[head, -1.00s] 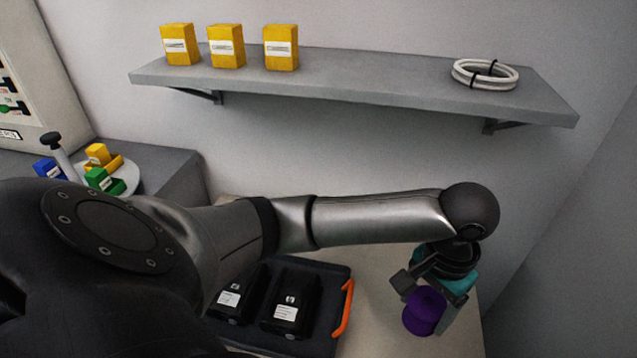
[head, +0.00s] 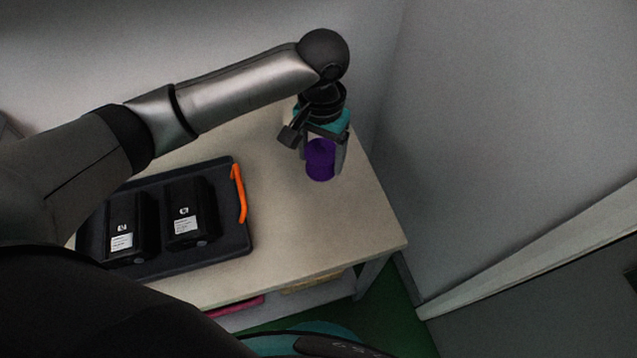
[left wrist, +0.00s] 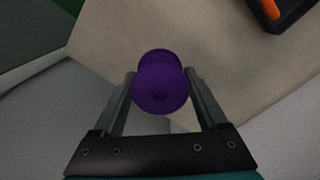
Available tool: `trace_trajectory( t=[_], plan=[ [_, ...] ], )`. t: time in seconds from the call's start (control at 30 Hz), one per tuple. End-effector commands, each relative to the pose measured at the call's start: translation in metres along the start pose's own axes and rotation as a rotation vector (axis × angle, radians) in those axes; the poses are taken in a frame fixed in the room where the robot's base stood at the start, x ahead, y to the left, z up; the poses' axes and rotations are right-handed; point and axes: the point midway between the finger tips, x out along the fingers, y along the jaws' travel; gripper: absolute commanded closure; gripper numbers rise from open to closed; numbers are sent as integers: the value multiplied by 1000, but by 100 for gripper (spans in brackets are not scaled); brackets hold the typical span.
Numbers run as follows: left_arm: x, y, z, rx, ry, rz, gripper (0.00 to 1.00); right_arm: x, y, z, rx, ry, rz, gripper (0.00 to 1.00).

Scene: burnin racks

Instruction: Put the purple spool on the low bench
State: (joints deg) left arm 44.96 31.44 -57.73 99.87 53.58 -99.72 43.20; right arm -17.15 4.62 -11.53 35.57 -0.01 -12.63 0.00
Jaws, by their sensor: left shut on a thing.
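The purple spool (head: 320,160) is between the fingers of my left gripper (head: 325,158), which is shut on it. The spool is over the right part of the low bench (head: 300,235), a pale-topped table. In the left wrist view the spool (left wrist: 160,82) sits between both fingers of the left gripper (left wrist: 161,90), with the bench top (left wrist: 225,65) behind it. I cannot tell whether the spool touches the bench top. My right gripper is not in view.
A black tray (head: 238,240) with an orange handle (head: 239,193) lies on the bench left of the spool and holds two black packs (head: 190,210). The bench top to the right and front of the spool is clear. Walls stand behind and to the right.

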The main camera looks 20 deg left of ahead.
Motion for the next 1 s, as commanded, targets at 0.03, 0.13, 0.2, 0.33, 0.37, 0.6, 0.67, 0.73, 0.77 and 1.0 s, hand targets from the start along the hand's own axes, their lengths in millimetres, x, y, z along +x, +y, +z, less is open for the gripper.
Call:
trace_trajectory(
  t=[0.03,0.13,0.2,0.33,0.37,0.6,0.67,0.73,0.77,1.0],
  plan=[
    [18,0,1,-1,-4,-1,89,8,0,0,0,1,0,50],
    [39,0,0,-1,-1,-1,89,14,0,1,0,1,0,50],
    [49,0,0,0,-1,-1,89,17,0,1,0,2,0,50],
    [58,0,0,0,1,0,89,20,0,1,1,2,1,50],
    [60,0,0,0,1,0,89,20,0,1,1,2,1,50],
    [90,0,0,0,-1,-1,89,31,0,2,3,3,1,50],
    [98,0,0,0,0,0,89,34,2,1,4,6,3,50],
    [102,0,0,1,1,0,89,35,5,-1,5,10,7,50],
    [103,0,0,1,1,0,89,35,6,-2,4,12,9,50],
    [102,0,0,0,1,0,89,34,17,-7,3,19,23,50]
  ],
)
